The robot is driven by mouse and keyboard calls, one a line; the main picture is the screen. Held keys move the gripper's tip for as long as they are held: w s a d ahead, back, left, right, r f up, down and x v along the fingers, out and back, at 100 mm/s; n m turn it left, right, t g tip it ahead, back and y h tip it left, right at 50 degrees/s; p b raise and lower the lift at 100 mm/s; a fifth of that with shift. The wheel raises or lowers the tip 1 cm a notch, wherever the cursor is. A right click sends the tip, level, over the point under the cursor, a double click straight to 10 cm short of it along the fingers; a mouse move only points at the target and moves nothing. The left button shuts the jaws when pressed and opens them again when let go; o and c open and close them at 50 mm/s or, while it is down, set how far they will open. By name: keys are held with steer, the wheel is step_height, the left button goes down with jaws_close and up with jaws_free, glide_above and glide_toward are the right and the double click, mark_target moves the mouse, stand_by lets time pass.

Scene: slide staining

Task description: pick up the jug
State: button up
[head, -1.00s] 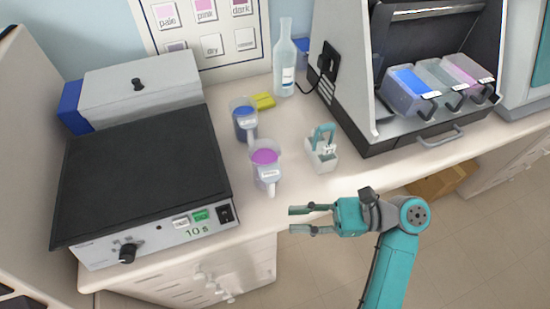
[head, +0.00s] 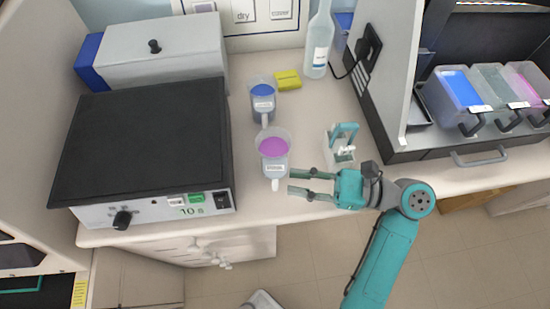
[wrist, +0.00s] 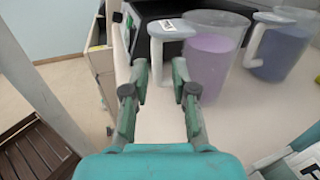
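Two clear jugs stand on the bench. The nearer jug (head: 273,146) holds purple liquid and has a pale label and a handle toward the bench's front edge. The jug behind it (head: 263,100) holds blue liquid. My gripper (head: 290,182) is open and empty, just right of the purple jug's handle in the head view. In the wrist view the open fingers (wrist: 159,78) point at the purple jug's pale handle (wrist: 157,62), with the purple jug (wrist: 209,60) just right of it. The blue jug (wrist: 285,50) stands further right. I see no contact with the handle.
A hotplate-like box with a black top (head: 145,140) stands left of the jugs. A small white holder with a teal handle (head: 341,146) stands close behind my gripper. A bottle (head: 319,45), a yellow block (head: 287,80) and a staining unit with troughs (head: 455,90) are further back and right.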

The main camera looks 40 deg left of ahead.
mark_target(276, 179)
steer(key=shift+x, duration=2.55)
steer(key=shift+s+d, duration=0.1)
steer(key=shift+s, duration=0.05)
jaws_close()
steer(key=shift+r, duration=0.1)
